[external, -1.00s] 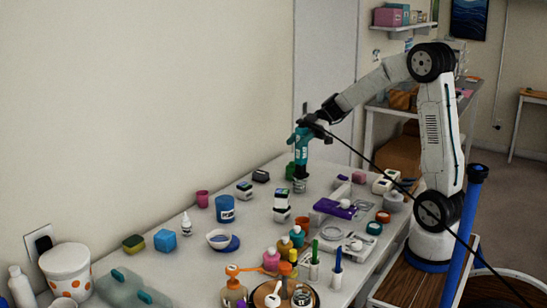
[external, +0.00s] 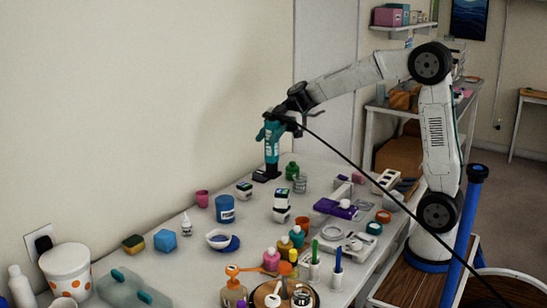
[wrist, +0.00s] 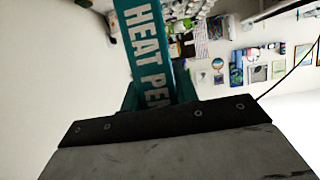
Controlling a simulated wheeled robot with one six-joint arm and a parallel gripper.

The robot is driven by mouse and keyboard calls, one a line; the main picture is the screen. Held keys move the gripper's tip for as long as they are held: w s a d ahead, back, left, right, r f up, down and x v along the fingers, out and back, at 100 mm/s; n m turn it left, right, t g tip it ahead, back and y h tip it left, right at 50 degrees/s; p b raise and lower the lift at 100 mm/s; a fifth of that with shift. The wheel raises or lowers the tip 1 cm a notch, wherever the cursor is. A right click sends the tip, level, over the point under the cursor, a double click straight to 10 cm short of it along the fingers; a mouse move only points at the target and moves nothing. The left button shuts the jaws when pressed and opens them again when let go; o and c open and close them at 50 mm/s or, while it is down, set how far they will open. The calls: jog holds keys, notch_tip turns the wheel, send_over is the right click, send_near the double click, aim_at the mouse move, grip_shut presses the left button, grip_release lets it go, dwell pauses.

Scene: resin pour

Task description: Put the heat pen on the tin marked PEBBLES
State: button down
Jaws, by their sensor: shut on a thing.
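The teal heat pen (external: 271,143) is held upright in my gripper (external: 275,121), above the far part of the table. Its lower end overlaps a small black item (external: 262,177) in the picture; I cannot tell whether they touch. In the wrist view, the pen's teal side (wrist: 147,45) with white HEAT PEN lettering rises from the jaws (wrist: 160,118). A blue tin (external: 225,210) with a pale label stands on the table, nearer the camera and left of the pen. Its lettering is too small to read, so I cannot tell which tin says PEBBLES.
A green bottle (external: 291,171) and a grey jar (external: 299,185) stand right of the pen. A pink cup (external: 202,199) and a small dark-topped box (external: 244,190) are near the blue tin. Bottles crowd the front.

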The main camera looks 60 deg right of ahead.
aim_at(268, 149)
jog(key=shift+s+a, duration=0.15)
jog(key=shift+a, duration=0.7)
jog(key=f, duration=0.4)
jog(key=shift+d+f, duration=0.15)
jog(key=shift+d, duration=0.05)
jog(key=shift+w+f, duration=0.2)
jog(key=shift+f, duration=0.1)
jog(key=w+a+f, duration=0.2)
jog(key=w, duration=0.5)
jog(key=w+a+f, duration=0.2)
jog(key=w+f, duration=0.1)
jog(key=w, duration=0.5)
jog(key=shift+w+f, duration=0.1)
jog(key=shift+f, duration=0.15)
jog(key=c, duration=1.1)
grip_release()
